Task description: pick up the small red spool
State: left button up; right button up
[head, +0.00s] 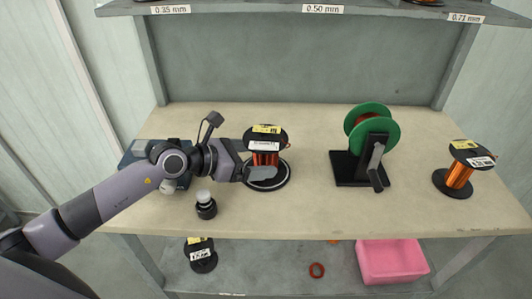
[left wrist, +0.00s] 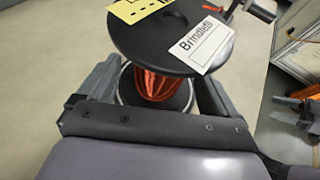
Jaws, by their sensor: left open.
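The small red spool (head: 265,159) has black flanges and red-orange wire. It stands upright on a round black base with a pale ring (head: 284,180), near the middle of the table. Yellow and white labels lie on its top flange, also in the left wrist view (left wrist: 170,38). My left gripper (head: 261,164) comes in from the left at the height of the wire. It is open, with one finger on each side of the spool's core, below the top flange. Whether either finger touches the wire, I cannot tell.
A green reel on a black stand (head: 371,130) is to the right. An orange-wire spool (head: 459,176) stands at the far right. A small dark pot with a white top (head: 205,204) is below my arm. A pink bin (head: 392,263) sits on the lower shelf.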

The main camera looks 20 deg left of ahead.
pick_arm(q)
jog(key=shift+x, duration=1.5)
jog(key=c, duration=1.5)
jog(key=shift+r, duration=0.25)
grip_shut()
